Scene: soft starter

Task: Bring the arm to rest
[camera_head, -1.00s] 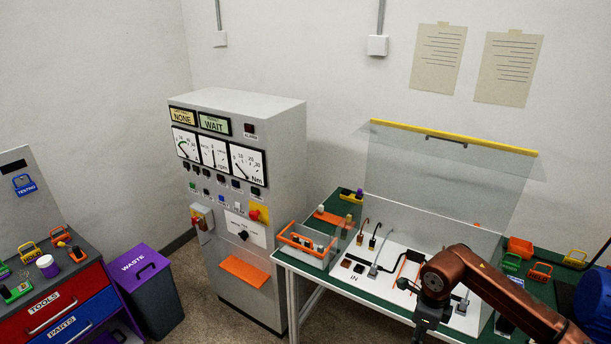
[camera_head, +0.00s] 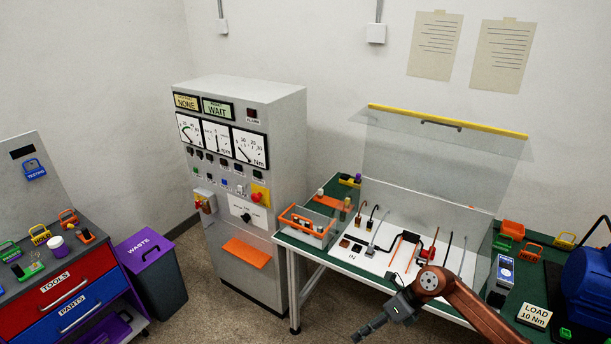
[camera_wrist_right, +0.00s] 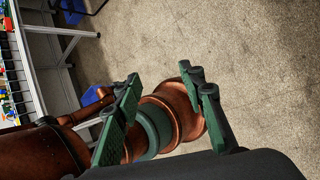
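My right arm, copper coloured, reaches in from the lower right in the head view. Its dark gripper (camera_head: 368,328) hangs in front of the green bench's (camera_head: 300,247) front edge, pointing down and left. In the right wrist view the two green-padded fingers (camera_wrist_right: 160,95) stand well apart with nothing held between them. Behind them are copper links of my own body and the floor. My left gripper is in neither view.
A grey cabinet (camera_head: 285,150), waste bin (camera_head: 160,285) and tool drawers (camera_head: 65,290) stand left. Floor between is clear.

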